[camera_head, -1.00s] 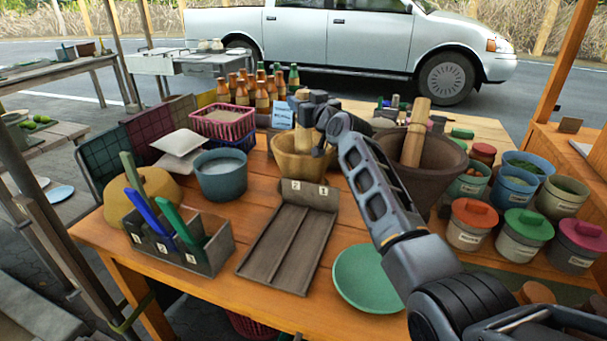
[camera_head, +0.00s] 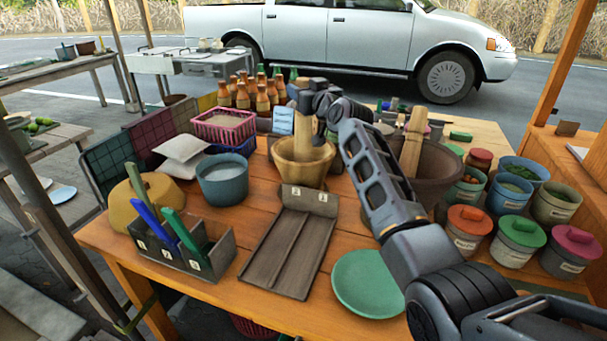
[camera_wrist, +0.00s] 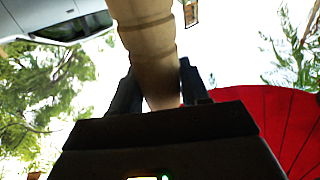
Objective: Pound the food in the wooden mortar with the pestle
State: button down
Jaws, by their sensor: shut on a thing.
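The wooden mortar (camera_head: 302,174) stands on the orange wooden table, behind the grey tray. My gripper (camera_head: 307,104) is above the mortar and shut on a pale wooden pestle (camera_head: 303,132). The pestle's lower end reaches down to the mortar's opening; I cannot tell whether it touches anything inside. In the wrist view the pestle (camera_wrist: 147,40) sits between my two dark fingers. The food in the mortar is hidden from this angle.
A large dark clay mortar (camera_head: 431,182) with another pestle (camera_head: 413,142) stands right of the wooden mortar, partly behind my arm. A blue bucket (camera_head: 222,180) is on the left. A grey tray (camera_head: 290,245) and green plate (camera_head: 369,283) lie in front. Bottles (camera_head: 262,95) stand behind.

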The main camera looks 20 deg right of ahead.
notch_tip(320, 180, down, 5)
jog(key=b, duration=0.5)
jog(key=shift+f+b, duration=0.15)
jog(key=shift+b, duration=0.2)
jog(key=shift+r+p, duration=1.7)
jog(key=shift+r, duration=1)
